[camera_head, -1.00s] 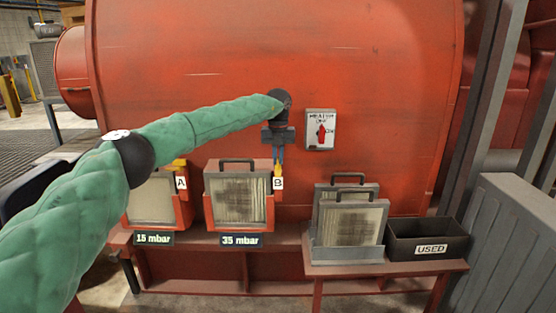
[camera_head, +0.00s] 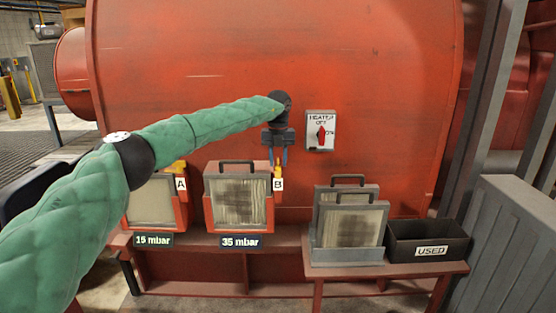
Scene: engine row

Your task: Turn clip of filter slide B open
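Filter slide B (camera_head: 240,200) is a dirty grey panel with a dark handle, seated in a red holder above a "35 mbar" sign. Its yellow clip (camera_head: 278,168) is at the holder's upper right, just above the white B label (camera_head: 278,184), and looks about upright. My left gripper (camera_head: 278,158) points down at the clip from above. Its two blue fingers are spread apart, one either side of the clip's top; whether they touch it I cannot tell. My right gripper is not in view.
Filter slide A (camera_head: 152,202) stands left, partly behind my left arm, above a "15 mbar" sign. A heater switch (camera_head: 320,131) is on the red wall right of my gripper. Two filters (camera_head: 347,229) stand in a rack beside a black USED bin (camera_head: 428,239).

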